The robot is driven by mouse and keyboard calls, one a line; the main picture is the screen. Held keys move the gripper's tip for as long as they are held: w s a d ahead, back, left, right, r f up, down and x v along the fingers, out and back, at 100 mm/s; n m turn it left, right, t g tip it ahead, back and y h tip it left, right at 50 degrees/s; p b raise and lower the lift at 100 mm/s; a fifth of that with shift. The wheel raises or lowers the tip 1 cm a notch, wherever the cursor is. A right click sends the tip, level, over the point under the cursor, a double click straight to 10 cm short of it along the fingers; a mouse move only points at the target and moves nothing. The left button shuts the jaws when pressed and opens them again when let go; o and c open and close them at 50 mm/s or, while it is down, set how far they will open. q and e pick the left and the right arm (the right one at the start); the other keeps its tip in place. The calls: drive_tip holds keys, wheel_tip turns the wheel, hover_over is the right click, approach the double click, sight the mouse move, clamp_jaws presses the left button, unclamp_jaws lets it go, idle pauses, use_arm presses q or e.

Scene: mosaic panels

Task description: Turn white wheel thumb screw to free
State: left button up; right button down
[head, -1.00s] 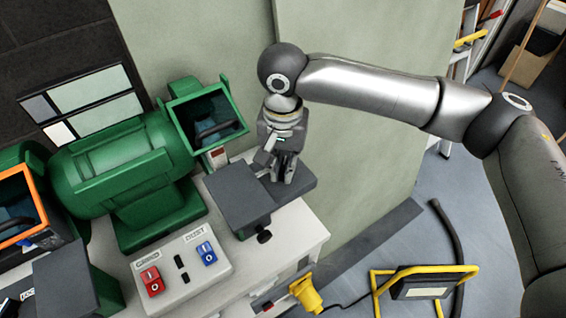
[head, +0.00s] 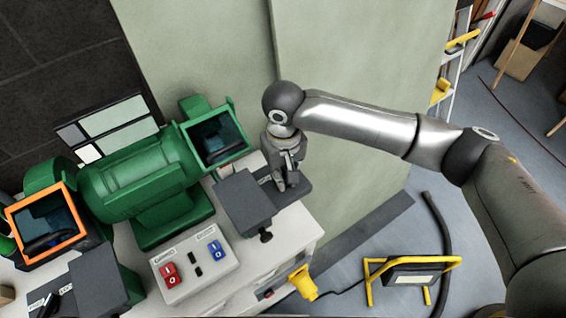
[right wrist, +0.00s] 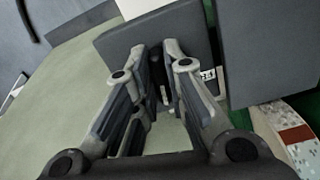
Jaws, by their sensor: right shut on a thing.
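The green grinder (head: 150,180) stands on the bench, with a dark opening in the guard (head: 218,140) at its right end. A dark grey rest block (head: 246,203) sits in front of that guard. A dark knob (head: 265,236) sticks out of the block's front edge. My right gripper (head: 286,182) points down at the dark plate just right of the block. In the right wrist view, its fingers (right wrist: 165,60) are closed around a small dark part (right wrist: 158,72), mostly hidden between them. I cannot tell whether this is the thumb screw. My left gripper is not in view.
A switch box (head: 195,262) with red and blue switches stands at the bench front. An orange-framed guard (head: 42,222) is at the left. A yellow plug (head: 302,283) hangs at the bench's right side. A yellow-framed lamp (head: 410,272) stands on the floor.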

drive_tip(key=n+p, duration=0.2)
drive_tip(key=shift+r+n+p, duration=0.25)
drive_tip(key=shift+n+p, duration=0.05)
drive_tip(key=shift+n, duration=0.1)
drive_tip(key=n+p, duration=0.2)
drive_tip(key=shift+w+d+n, duration=0.1)
drive_tip(key=shift+n, duration=0.2)
drive_tip(key=n+p, duration=0.1)
drive_tip(key=n, duration=0.1)
drive_tip(key=shift+f+n, duration=0.1)
drive_tip(key=shift+n, duration=0.2)
drive_tip(key=shift+w+n+p, duration=0.15)
drive_tip(key=shift+n+p, duration=0.6)
drive_tip(key=shift+n, duration=0.45)
drive_tip(key=shift+f+n, duration=0.1)
drive_tip(key=shift+n, duration=0.2)
drive_tip(key=c, duration=1.5)
unclamp_jaws()
